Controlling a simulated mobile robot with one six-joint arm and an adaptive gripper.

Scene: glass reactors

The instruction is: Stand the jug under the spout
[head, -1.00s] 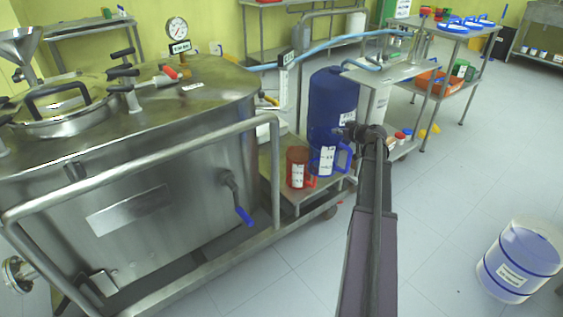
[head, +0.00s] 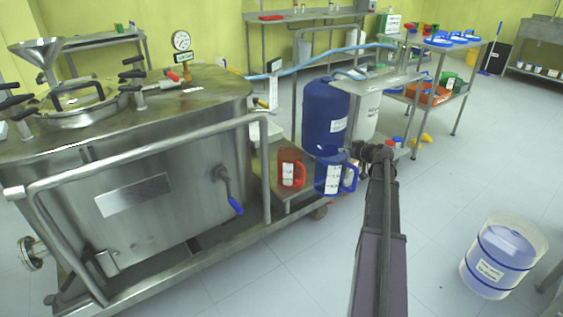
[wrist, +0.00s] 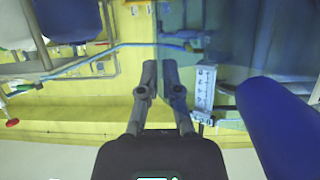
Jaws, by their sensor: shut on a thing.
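The blue jug (head: 327,178) has a white label and a blue handle. It hangs upright at the right end of the low cart shelf, in front of the blue drum. My gripper (head: 357,151) is shut on it, with the dark wrist to its right. In the wrist view my gripper (wrist: 158,68) has its fingers close together at the edge of the see-through blue jug wall (wrist: 225,75), with the thick blue handle to the right. The steel reactor (head: 205,125) has a side valve (head: 224,178) with a blue lever. I cannot make out a spout opening clearly.
A red jug (head: 288,170) stands on the cart shelf (head: 262,168), left of the blue jug. The blue drum (head: 322,112) is behind. The reactor's frame rail (head: 150,148) runs along the front. A clear bucket (head: 500,262) stands at right; floor between is free.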

